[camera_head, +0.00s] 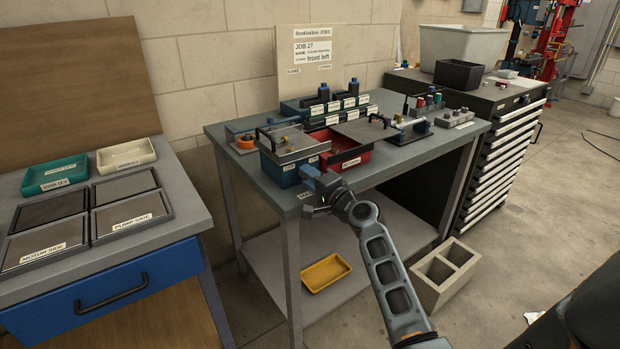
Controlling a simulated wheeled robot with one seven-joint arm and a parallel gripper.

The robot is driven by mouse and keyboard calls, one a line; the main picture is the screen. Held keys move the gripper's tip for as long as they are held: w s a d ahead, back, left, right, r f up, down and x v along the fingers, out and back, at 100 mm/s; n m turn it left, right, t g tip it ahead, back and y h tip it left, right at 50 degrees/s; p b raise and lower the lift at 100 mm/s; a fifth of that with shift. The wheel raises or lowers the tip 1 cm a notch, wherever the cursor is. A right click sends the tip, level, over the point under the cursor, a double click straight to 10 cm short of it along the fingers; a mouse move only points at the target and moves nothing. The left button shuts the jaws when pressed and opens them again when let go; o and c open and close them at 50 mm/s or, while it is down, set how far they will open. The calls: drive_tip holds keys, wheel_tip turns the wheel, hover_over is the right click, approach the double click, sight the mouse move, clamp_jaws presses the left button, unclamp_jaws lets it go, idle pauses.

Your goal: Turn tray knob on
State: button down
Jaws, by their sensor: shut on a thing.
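The blue tray unit (277,172) stands at the front left of the grey workbench (428,155), with a metal top and a black handle. Its front face carries a white label that reads OFF at the left and another small label to the right. My gripper (311,176) is at the right part of this front face, with my arm reaching up from the lower right. It is shut on the tray knob, which the gripper hides, so I cannot tell which way the knob points.
A red tray (352,163) sits right beside the blue unit. Labelled blocks (338,113) and small fittings (400,122) stand behind. A yellow tray (326,272) lies on the lower shelf. A concrete block (440,280) stands on the floor, right of my arm.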

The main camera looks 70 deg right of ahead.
drive_tip(key=shift+s+d, duration=0.1)
idle(0.3)
drive_tip(key=c, duration=0.9)
unclamp_jaws()
drive_tip(key=shift+o, duration=0.2)
drive_tip(key=shift+f, duration=0.1)
